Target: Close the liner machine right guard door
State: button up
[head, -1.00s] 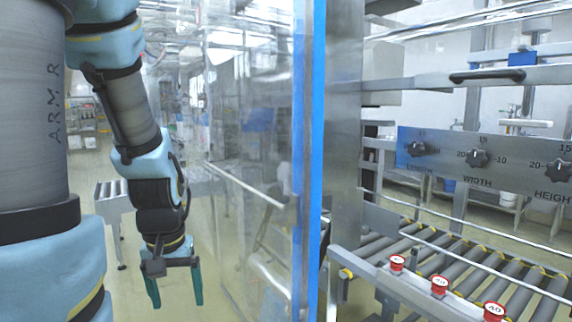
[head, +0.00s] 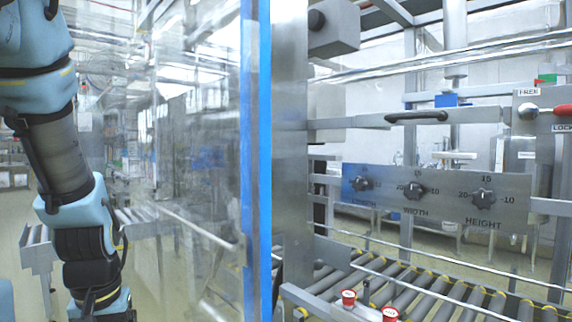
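The guard door (head: 190,150) is a large clear panel left of centre in the head view. A blue strip (head: 256,150) runs down the panel's right edge, beside a steel post (head: 290,150). A horizontal rail (head: 195,228) crosses the panel's lower part. The panel appears to stand at an angle to the machine front; how far open it is, I cannot tell. My gripper is cut off below the bottom edge.
Right of the post are a roller conveyor (head: 420,292), red buttons (head: 348,298), a plate with black knobs (head: 450,198), a black handle (head: 416,117) and a red-handled lever (head: 545,111) by FREE and LOCK labels. Floor shows at left.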

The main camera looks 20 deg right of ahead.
aim_at(255, 83)
jog(key=j+u, duration=0.3)
jog(key=u, duration=0.2)
jog(key=j+u, duration=0.3)
jog(key=u, duration=0.15)
jog(key=j+u, duration=0.25)
jog(key=u, duration=0.25)
jog(key=i, duration=0.05)
